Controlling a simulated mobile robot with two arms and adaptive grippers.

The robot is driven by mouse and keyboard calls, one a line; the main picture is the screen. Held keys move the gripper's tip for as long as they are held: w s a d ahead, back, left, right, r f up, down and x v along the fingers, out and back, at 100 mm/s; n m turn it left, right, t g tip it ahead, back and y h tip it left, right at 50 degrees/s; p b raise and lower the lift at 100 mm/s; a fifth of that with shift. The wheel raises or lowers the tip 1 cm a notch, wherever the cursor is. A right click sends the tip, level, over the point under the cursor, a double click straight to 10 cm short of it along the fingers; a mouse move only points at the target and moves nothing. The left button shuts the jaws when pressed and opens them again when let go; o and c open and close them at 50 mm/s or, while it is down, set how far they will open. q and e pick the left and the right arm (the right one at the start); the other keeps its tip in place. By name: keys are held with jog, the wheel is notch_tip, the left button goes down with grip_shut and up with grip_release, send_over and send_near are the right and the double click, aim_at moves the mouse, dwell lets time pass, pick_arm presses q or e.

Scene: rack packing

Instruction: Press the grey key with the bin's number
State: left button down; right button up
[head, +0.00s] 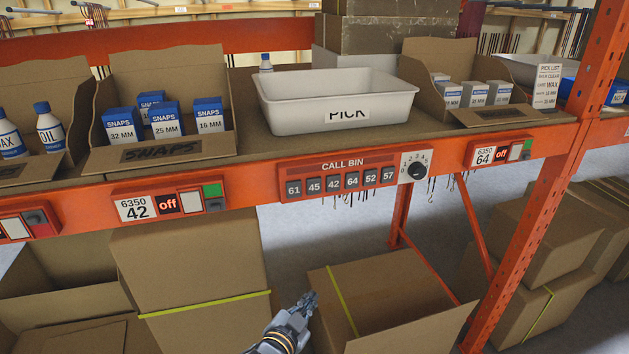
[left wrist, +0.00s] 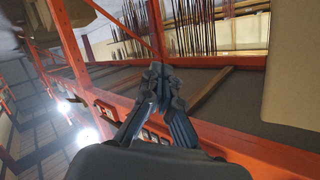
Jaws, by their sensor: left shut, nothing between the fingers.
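The orange CALL BIN panel (head: 347,165) is on the front beam of the shelf. Its row of grey keys reads 61 (head: 294,188), 45 (head: 314,186), 42 (head: 333,183), 64 (head: 352,181), 52 (head: 370,178) and 57 (head: 387,175). A round black dial (head: 415,168) is at its right end. The white PICK bin (head: 335,85) stands on the shelf above the panel. My left gripper (head: 308,302) is shut and empty, below the panel and apart from it. Its closed fingers also show in the left wrist view (left wrist: 158,75). My right gripper is out of view.
Cardboard boxes (head: 195,265) stand below. An orange upright (head: 545,170) is at the right. The space just before the keys is clear.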

aim_at(314, 186)
pick_arm(q)
jog(key=s+d+r+m+t+h, duration=0.1)
jog(key=d+r, duration=0.1)
jog(key=r, duration=1)
jog(key=s+d+r+m+t+h+p, duration=0.1)
jog(key=d+r+t+h, duration=0.1)
jog(key=r, duration=1)
jog(key=shift+s+m+p, duration=0.15)
jog(key=shift+m+p, duration=0.15)
jog(key=shift+m, duration=0.1)
jog(key=shift+w+a+b, duration=0.25)
jog(key=shift+w+a, duration=0.2)
jog(key=shift+w, duration=0.95)
jog(key=shift+w+a+b, duration=0.3)
jog(key=shift+w+a, duration=0.15)
jog(key=shift+w, duration=0.95)
jog(key=shift+w+a+b, duration=0.25)
jog(key=shift+w+a, duration=0.2)
jog(key=shift+w, duration=0.95)
jog(key=shift+w, duration=0.15)
